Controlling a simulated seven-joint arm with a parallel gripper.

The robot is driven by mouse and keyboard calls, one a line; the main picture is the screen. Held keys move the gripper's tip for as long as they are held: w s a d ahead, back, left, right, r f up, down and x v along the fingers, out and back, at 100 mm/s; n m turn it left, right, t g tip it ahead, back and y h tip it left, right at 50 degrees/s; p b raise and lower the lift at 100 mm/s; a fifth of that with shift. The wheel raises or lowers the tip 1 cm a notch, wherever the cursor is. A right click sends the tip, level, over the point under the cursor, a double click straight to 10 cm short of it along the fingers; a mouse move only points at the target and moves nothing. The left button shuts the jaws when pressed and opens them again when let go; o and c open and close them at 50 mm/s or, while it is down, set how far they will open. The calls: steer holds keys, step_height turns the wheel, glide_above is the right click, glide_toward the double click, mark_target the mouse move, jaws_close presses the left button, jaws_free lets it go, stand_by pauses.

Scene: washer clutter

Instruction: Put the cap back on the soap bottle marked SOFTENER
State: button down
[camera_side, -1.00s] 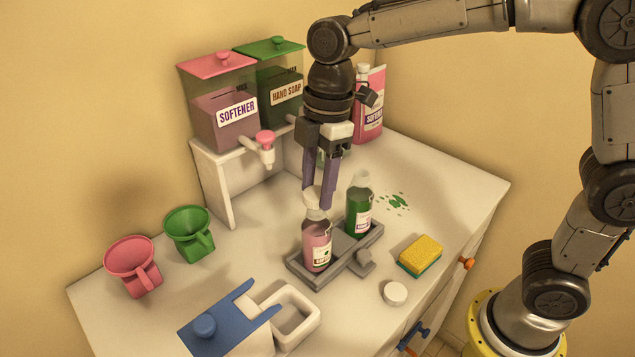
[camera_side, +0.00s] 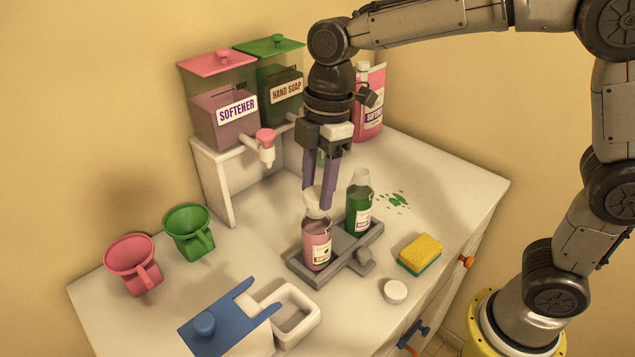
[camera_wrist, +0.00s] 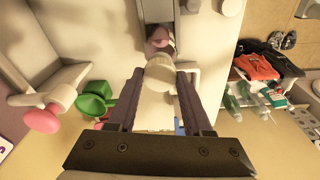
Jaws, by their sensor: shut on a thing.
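The soap bottle with pink contents (camera_side: 317,246) stands upright in the grey tray in the side view. Its small label is too small to read surely. My gripper (camera_side: 320,194) points down over this bottle, its two purple fingers shut on a white cap (camera_side: 312,196). The cap is right at the bottle's mouth; I cannot tell whether it is seated. The wrist view shows the cap (camera_wrist: 160,70) between the fingertips (camera_wrist: 158,80), with part of the pink bottle (camera_wrist: 158,38) beyond it.
A green bottle (camera_side: 359,208) stands beside it in the grey tray (camera_side: 298,272). A white cap (camera_side: 395,291), a sponge (camera_side: 420,253) and a green spill (camera_side: 397,201) lie to the right. Pink (camera_side: 132,262) and green (camera_side: 189,231) funnels stand left; dispensers (camera_side: 223,115) stand behind.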

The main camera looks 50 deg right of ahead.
steer(key=shift+f, duration=0.8)
stand_by(1.5)
jaws_free()
stand_by(0.3)
steer(key=shift+r, duration=3.5)
